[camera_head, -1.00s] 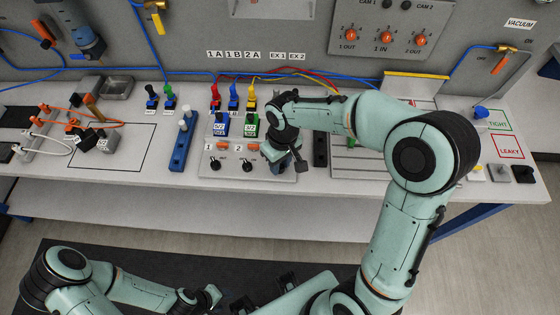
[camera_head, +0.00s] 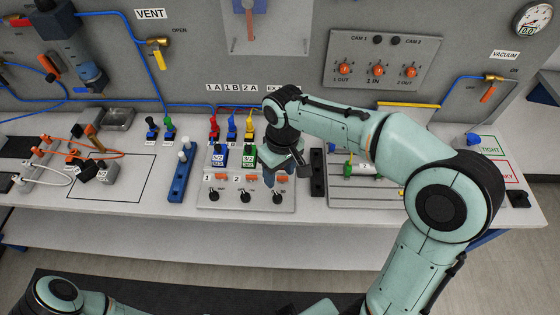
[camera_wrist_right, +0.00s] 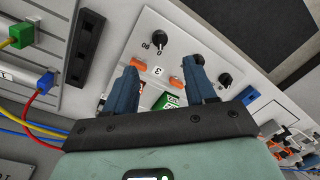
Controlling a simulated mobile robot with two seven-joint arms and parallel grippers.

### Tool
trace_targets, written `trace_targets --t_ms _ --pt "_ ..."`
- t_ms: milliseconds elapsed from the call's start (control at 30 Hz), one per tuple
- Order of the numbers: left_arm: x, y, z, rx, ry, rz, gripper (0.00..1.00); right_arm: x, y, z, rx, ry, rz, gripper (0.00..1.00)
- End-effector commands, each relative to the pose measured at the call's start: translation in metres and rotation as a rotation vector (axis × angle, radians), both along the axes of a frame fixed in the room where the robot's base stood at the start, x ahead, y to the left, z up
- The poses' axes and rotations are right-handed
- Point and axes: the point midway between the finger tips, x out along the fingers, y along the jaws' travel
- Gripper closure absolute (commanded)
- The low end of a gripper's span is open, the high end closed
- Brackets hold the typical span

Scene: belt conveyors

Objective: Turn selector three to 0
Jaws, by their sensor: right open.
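Selector three (camera_head: 279,198) is a small black knob at the right end of a row of three on the light panel (camera_head: 232,203). In the right wrist view it is the black knob (camera_wrist_right: 160,42) with "90" and "0" printed beside it, near a "3" label. Its exact pointing is too small to tell. My right gripper (camera_head: 274,176) is above the panel, behind the knob in the head view. In the right wrist view its blue fingers (camera_wrist_right: 163,62) are apart and empty, and the knob shows beyond and between the tips. My left gripper is out of view.
Selectors one (camera_head: 214,195) and two (camera_head: 246,196) sit left of selector three. Orange pieces and blue and green valve blocks (camera_head: 220,156) stand just behind them. A dark upright bar (camera_head: 318,172) is close on the right. The panel's front edge is clear.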

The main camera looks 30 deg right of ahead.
Motion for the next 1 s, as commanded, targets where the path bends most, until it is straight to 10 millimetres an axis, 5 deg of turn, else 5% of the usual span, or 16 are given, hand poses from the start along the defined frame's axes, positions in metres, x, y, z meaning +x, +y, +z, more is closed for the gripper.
trace_targets --t_ms 267,1000 --pt "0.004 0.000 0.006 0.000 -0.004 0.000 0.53 0.001 -0.002 0.030 -0.001 -0.001 0.001 0.45" --pt "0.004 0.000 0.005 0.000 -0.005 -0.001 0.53 0.000 -0.002 0.031 0.000 0.000 0.000 0.45"
